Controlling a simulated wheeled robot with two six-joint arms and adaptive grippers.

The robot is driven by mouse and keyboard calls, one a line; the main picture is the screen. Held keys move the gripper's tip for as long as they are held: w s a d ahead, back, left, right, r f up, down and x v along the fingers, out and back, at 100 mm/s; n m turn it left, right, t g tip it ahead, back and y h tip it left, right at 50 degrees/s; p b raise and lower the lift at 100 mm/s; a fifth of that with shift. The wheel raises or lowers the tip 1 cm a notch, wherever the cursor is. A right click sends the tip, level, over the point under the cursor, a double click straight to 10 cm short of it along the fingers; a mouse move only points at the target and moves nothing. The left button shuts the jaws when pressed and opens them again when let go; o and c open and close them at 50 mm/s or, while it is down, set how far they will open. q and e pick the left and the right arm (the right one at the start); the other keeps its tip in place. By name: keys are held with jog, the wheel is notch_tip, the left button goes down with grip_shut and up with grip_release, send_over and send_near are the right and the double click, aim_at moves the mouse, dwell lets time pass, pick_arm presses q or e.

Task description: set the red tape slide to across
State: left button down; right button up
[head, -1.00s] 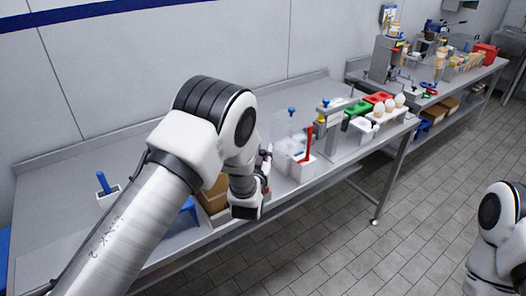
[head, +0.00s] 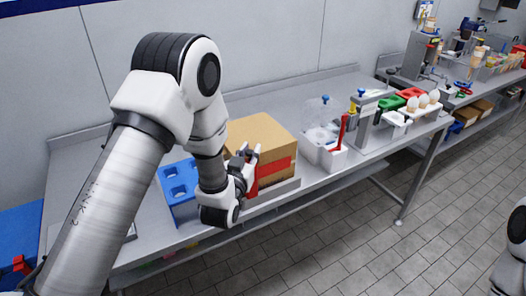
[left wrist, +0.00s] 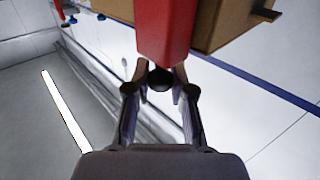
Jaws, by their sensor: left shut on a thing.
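The red tape slide (head: 252,188) is a small red block at the front left of a brown cardboard box (head: 258,133). A red band (head: 282,165) runs along the box's front face. My left gripper (head: 247,160) is shut on the red slide, beside the box. In the left wrist view, the red slide (left wrist: 165,30) comes down between the fingers (left wrist: 160,88), with the brown box (left wrist: 225,22) close behind it. The gripper hides part of the slide in the head view. My right gripper is out of view.
A blue holder with holes (head: 181,178) stands left of the box. A white container with a red handle (head: 341,135) stands to the right, near the table's front edge. Farther right are green and red holders and white cones (head: 423,102). The table behind the box is clear.

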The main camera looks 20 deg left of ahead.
pick_arm(q)
jog(key=shift+s+a, duration=0.35)
jog(key=shift+s, duration=0.15)
jog(key=c, duration=1)
grip_release()
jog(key=shift+s+a, duration=0.15)
jog(key=shift+s, duration=0.05)
jog(key=s, duration=0.5)
jog(key=s+d, duration=0.1)
jog(key=s, duration=0.1)
jog(key=shift+s, duration=0.2)
